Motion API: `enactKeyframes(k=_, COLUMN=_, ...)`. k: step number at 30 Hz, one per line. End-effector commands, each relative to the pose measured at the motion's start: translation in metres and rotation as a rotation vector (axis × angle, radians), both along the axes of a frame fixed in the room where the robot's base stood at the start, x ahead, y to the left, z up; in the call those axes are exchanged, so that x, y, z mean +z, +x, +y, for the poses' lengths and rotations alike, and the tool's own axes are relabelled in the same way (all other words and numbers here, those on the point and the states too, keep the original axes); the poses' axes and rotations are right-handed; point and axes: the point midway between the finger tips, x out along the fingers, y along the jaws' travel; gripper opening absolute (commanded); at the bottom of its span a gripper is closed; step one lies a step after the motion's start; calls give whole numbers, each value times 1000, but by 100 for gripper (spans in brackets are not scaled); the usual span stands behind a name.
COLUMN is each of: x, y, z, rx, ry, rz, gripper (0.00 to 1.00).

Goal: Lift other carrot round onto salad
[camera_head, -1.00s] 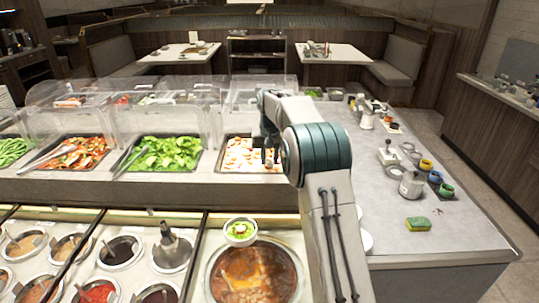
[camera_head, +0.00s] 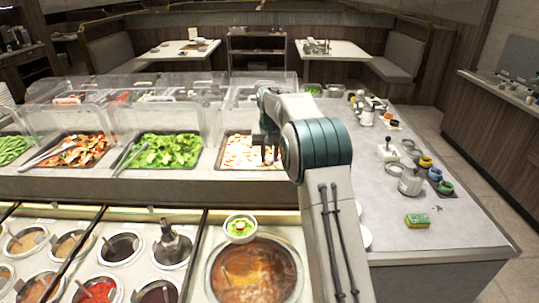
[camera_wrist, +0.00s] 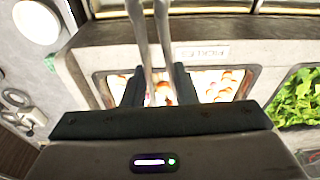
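A tray of pale and orange-red rounds (camera_head: 240,151) stands behind the counter ledge; it shows in the wrist view (camera_wrist: 222,84) with a "PICKLES" label above it. I cannot single out one carrot round. The salad is a small white bowl of greens (camera_head: 240,236) beside the soup, with a small pale-orange piece on top. My gripper (camera_head: 269,154) is over the right part of the tray. In the wrist view its dark fingers (camera_wrist: 157,72) stand on both sides of metal tongs (camera_wrist: 138,18) and seem closed on them.
A soup pot (camera_head: 255,272) is at the front. Trays of leafy greens (camera_head: 168,150) and red vegetables (camera_head: 80,150) lie left, under clear guards (camera_head: 135,118). Several sauce wells (camera_head: 122,247) fill the front left. The right counter (camera_head: 430,235) holds a sponge (camera_head: 417,220) and cups, with free room.

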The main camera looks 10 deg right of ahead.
Motion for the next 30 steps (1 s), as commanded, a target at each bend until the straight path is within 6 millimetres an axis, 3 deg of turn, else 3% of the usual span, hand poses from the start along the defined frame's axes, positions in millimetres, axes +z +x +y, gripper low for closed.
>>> enactKeyframes(k=16, x=-17, y=0, z=0, rx=0, ry=0, rz=0, gripper=22)
enactKeyframes(k=30, x=-19, y=0, z=0, rx=0, ry=0, rz=-1, gripper=22)
